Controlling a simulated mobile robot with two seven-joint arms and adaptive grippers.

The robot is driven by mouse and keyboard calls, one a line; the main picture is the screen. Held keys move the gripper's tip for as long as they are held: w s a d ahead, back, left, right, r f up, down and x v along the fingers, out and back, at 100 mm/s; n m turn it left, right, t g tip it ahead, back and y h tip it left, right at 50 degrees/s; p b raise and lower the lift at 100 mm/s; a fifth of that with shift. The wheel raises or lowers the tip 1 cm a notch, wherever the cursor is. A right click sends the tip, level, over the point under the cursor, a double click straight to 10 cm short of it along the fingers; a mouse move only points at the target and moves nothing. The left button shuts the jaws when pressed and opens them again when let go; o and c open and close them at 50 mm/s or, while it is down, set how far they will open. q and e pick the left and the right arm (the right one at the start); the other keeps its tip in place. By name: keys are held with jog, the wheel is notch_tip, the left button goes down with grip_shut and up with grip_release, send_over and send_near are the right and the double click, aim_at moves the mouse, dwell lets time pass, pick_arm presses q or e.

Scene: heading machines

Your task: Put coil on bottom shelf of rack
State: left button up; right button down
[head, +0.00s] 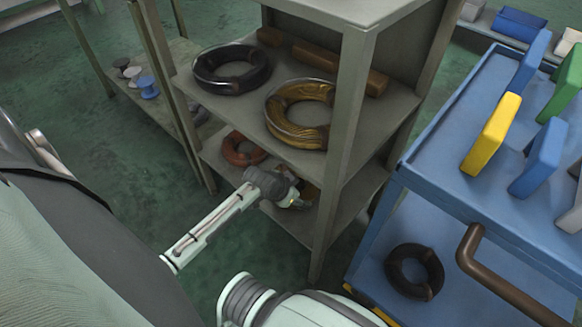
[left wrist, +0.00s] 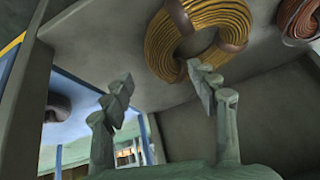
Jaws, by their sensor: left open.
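The grey rack (head: 358,120) stands in the middle of the head view. My left gripper (head: 296,198) reaches in over its bottom shelf (head: 285,222). In the left wrist view, which looks upside down, the gripper (left wrist: 158,82) is open with nothing between its fingers. A yellow-gold coil (left wrist: 195,38) lies on the shelf close to the fingertips; in the head view the gripper mostly hides it. A red-orange coil (head: 243,149) lies on the same shelf to the left; part of it shows in the left wrist view (left wrist: 300,18). My right gripper is not in view.
The shelf above holds a black coil (head: 232,69), another gold coil (head: 300,113) and brown blocks (head: 340,67). A blue cart (head: 440,175) stands close on the right, with a dark coil (head: 414,271) on its lower deck. Spools (head: 147,87) sit on a shelf at left.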

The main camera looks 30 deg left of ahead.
pick_arm(q)
jog(key=s+r+g, duration=0.1)
jog(key=s+r, duration=0.2)
jog(key=s, duration=0.3)
jog(key=s+r+n+g+y, duration=0.1)
jog(key=s+r, duration=0.1)
jog(key=s, duration=0.4)
jog(key=s+r+n+g+y+p, duration=0.1)
jog(key=s+r, duration=0.2)
jog(key=s, duration=0.3)
jog(key=shift+s+d+r, duration=0.25)
jog(key=shift+d+r, duration=0.1)
jog(key=shift+d, duration=0.1)
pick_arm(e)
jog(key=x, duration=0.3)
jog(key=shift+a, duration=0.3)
pick_arm(q)
jog(key=shift+w+f+p, duration=0.15)
jog(key=shift+f+p, duration=0.75)
jog(key=shift+f, duration=0.5)
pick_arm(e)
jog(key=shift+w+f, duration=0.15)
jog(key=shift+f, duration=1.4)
